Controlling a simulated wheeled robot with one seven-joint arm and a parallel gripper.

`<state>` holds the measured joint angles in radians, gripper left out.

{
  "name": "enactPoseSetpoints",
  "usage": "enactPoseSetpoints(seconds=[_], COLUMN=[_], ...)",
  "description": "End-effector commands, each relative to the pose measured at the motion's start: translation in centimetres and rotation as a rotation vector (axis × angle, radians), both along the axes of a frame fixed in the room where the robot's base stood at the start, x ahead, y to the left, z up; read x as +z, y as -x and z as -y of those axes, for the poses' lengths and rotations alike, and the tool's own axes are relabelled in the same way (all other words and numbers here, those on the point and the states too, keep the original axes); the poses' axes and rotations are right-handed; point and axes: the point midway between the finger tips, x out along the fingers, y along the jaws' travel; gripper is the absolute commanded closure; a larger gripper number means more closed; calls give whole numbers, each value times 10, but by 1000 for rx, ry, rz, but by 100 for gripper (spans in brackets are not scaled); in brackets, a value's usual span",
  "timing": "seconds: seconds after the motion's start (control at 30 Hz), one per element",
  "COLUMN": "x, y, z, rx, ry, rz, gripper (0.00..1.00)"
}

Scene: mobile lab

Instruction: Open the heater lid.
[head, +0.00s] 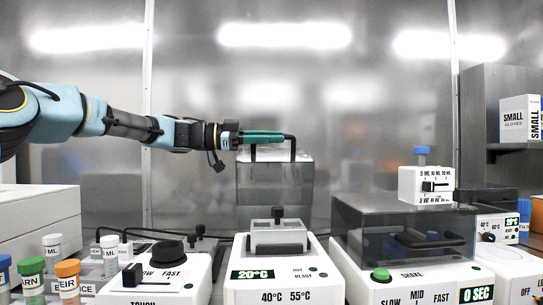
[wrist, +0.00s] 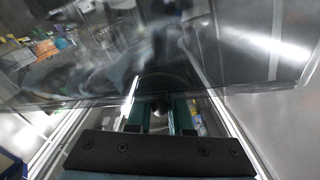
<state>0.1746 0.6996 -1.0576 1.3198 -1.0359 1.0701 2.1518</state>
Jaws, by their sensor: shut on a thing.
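The heater (head: 281,290) is a white box with a 20°C display, at the lower middle of the head view. Its smoky clear lid (head: 275,190) stands raised, roughly upright, at the back of the heater. A black bar handle (head: 253,152) is at the lid's top edge. My gripper (head: 288,138) reaches in from the left and is shut on this handle. In the wrist view, the green fingers of my gripper (wrist: 160,112) are close together below the clear lid panel (wrist: 75,85), and the grip on the handle is hard to make out.
A shaker with a smoky cover (head: 400,220) stands right of the heater. A vortex mixer (head: 165,272) and capped tubes (head: 68,280) are at the left. A metal wall (head: 200,90) stands behind; the air above the heater is free.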

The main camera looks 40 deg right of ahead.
Motion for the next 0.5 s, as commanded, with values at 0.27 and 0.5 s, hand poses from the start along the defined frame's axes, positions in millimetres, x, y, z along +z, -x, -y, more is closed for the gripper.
enactPoseSetpoints(seconds=[0.27, 0.5], x=[2, 2], y=[4, 4], z=[-4, -4], rx=[3, 2], ry=[18, 17], rz=[20, 20], gripper=[100, 100])
